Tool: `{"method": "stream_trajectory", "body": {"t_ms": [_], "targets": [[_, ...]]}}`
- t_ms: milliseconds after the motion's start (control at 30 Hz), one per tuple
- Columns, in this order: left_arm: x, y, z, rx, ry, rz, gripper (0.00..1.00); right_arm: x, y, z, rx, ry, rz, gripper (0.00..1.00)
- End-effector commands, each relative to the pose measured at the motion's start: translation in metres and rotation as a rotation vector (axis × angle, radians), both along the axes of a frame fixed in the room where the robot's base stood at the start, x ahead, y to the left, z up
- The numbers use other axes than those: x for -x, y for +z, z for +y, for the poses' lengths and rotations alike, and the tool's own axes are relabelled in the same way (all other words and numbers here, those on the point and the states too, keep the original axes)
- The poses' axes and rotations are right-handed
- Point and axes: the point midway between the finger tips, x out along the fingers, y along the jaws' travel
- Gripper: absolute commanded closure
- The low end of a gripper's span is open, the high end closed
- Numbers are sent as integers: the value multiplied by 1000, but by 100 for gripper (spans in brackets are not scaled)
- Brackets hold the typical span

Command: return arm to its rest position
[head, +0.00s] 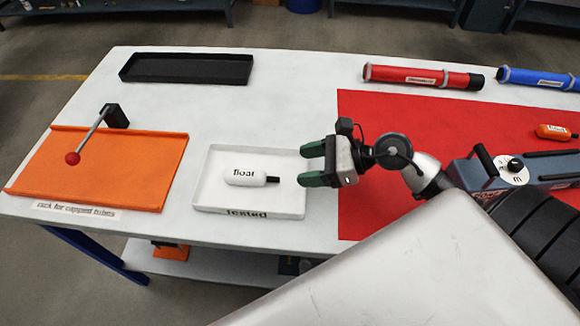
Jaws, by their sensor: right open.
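My right arm comes in from the right over the red mat (370,130). Its gripper (312,164) has green fingertips that are open and empty. It is just right of the white tray labelled "tested" (222,162). A white float (246,178) with a black tip lies in that tray, and the gripper is apart from it. My left gripper is not in view.
An orange rack (110,177) with a red-knobbed lever (88,138) is at left, a black tray (187,55) behind. A red tube (420,77), a blue tube (540,78) and an orange float (553,132) lie at right. The back middle is clear.

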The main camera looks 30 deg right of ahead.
Motion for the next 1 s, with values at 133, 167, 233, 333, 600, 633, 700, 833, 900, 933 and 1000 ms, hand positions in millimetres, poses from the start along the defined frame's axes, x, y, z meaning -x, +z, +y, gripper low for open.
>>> {"method": "stream_trajectory", "body": {"t_ms": [133, 167, 233, 333, 600, 633, 700, 833, 900, 933, 1000], "targets": [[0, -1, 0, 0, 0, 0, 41, 3, 2, -4, 2, 2, -1, 37], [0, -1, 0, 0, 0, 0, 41, 3, 3, -5, 2, 2, -1, 37], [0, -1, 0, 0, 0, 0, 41, 3, 3, -5, 1, 2, -1, 37], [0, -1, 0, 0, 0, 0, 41, 3, 3, -4, 1, 2, -1, 37], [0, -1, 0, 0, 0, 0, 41, 3, 3, -4, 1, 0, -1, 37], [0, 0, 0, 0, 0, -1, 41, 3, 3, -4, 1, 1, -2, 37], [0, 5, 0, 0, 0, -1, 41, 3, 8, -4, 1, 1, -2, 37], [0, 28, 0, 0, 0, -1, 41, 3, 32, -4, 1, 1, -2, 37], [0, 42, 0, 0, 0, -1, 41, 3, 46, -4, 1, 1, -2, 37], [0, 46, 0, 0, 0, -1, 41, 3, 50, -4, 1, 1, -2, 37], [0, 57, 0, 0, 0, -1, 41, 3, 61, -4, 1, 0, -1, 37]]}}
